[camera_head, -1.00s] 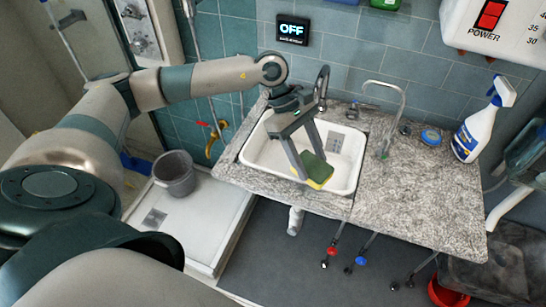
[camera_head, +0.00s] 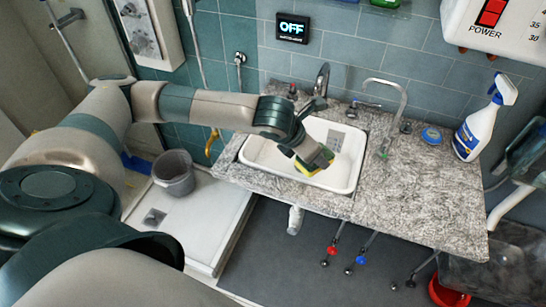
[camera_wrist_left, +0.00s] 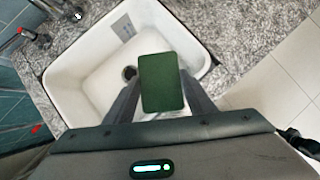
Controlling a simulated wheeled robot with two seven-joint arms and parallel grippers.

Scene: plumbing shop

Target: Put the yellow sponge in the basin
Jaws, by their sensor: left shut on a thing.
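The yellow sponge (camera_head: 308,168) with a green scouring side is held in my left gripper (camera_head: 318,160), partly hidden by the fingers. In the wrist view the sponge's green face (camera_wrist_left: 163,82) shows between the two fingers of the left gripper (camera_wrist_left: 160,95), which are shut on it. The white basin (camera_head: 345,183) is set into the granite counter. The sponge is over the front part of the basin; its exact height above the bottom is hard to tell. The basin (camera_wrist_left: 75,75) and its dark drain also show in the wrist view. My right gripper is not in view.
A spray bottle (camera_head: 478,125) and a blue round item (camera_head: 432,136) stand on the counter right of the basin. A faucet (camera_head: 322,82) and a curved tap (camera_head: 402,105) rise behind it. A grey bucket (camera_head: 174,175) sits in the shower tray at left.

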